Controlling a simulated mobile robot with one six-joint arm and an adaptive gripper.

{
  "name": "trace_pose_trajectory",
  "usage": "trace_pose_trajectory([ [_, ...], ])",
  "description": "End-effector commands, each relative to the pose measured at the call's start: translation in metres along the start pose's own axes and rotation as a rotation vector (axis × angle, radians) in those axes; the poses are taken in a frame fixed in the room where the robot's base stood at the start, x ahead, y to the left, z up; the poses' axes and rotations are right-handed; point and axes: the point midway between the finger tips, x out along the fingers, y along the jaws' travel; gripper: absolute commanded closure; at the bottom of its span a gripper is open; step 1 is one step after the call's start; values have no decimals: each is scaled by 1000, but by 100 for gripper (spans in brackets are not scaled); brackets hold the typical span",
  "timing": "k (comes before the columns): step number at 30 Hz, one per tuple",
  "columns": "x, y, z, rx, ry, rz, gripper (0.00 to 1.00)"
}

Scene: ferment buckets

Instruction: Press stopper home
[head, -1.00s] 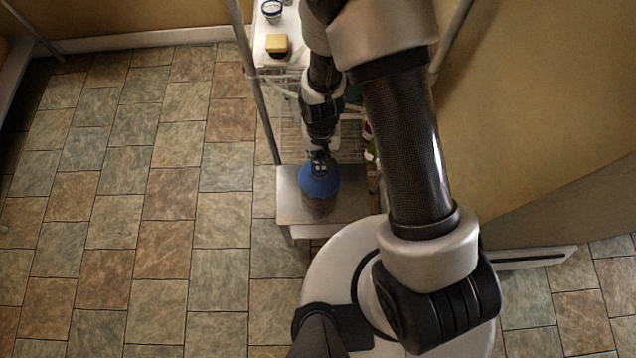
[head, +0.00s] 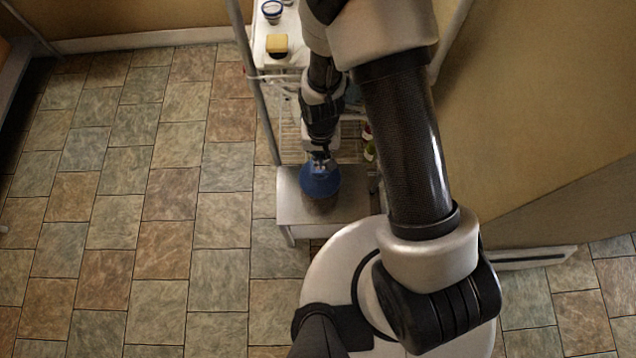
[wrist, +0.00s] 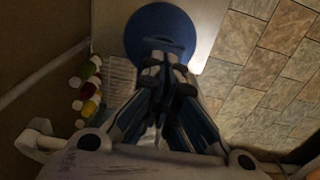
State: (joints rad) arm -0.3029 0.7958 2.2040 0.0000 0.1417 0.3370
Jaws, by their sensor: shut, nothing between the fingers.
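A bucket with a blue lid (head: 320,180) stands upright on a low metal stand (head: 352,207). The blue lid also shows in the wrist view (wrist: 163,24). My gripper (head: 321,160) is above the lid, pointing down at it. In the wrist view my gripper's fingers (wrist: 165,58) are closed together over the lid, with nothing seen between them. The stopper cannot be made out; the fingers cover the middle of the lid. I cannot tell whether the fingertips touch anything there.
A wire shelf rack stands behind the bucket. Its upper shelf holds a yellow sponge (head: 277,44) and a small tub (head: 272,11). Several coloured bottles (wrist: 88,90) stand beside the rack's wire shelf in the wrist view. Tiled floor (head: 130,200) is clear on the left.

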Motion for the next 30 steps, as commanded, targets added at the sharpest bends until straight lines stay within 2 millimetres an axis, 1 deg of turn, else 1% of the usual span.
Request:
trace_pose_trajectory([
  [14,1,0,0,0,0,0,100],
  [30,12,0,0,0,0,0,100],
])
